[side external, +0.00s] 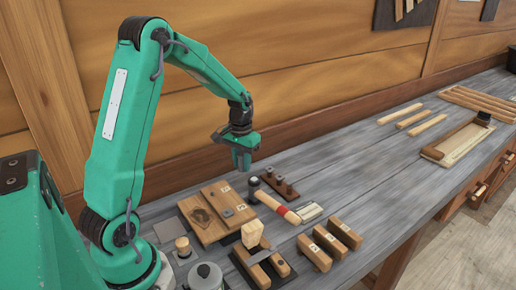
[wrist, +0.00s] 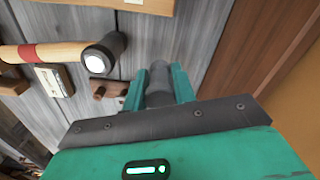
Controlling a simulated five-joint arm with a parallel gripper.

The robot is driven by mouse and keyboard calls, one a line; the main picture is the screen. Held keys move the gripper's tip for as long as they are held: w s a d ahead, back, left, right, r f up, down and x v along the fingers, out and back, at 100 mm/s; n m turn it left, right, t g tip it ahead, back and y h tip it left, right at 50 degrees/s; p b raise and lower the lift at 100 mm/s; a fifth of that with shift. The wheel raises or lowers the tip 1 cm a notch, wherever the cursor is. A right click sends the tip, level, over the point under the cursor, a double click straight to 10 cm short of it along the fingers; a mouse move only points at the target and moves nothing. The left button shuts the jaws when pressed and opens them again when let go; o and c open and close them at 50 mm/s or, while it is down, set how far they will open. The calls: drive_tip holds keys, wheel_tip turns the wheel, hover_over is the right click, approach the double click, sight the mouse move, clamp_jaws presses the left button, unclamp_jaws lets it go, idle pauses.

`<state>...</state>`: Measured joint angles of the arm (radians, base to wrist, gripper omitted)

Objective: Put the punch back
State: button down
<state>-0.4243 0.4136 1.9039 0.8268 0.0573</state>
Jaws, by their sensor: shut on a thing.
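My gripper (side external: 241,158) hangs above the bench, clear of its surface, near the back wall. The wrist view shows a dark grey cylindrical tool, seemingly the punch (wrist: 159,92), between the two green fingers of the gripper (wrist: 162,82). The fingers are shut on it. In the side view the punch is hidden by the fingers. A dark brown block (side external: 279,186) with several short dark uprights lies on the bench, below and right of my gripper. I cannot tell whether it is the punch's holder.
A hammer (side external: 278,206) with a red band lies in front of the brown block; its dark head (wrist: 105,52) shows in the wrist view. Wooden boards (side external: 215,212) lie left of it. Three wooden blocks (side external: 330,242) stand in front.

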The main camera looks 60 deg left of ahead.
sight(242, 188)
drive_tip(key=shift+a+f, duration=0.1)
drive_tip(key=shift+f, duration=0.15)
drive_tip(key=shift+f, duration=2.9)
drive_tip(key=shift+f, duration=0.4)
drive_tip(key=c, duration=1.1)
unclamp_jaws()
drive_tip(key=shift+o, duration=0.2)
drive_tip(key=shift+r, duration=4)
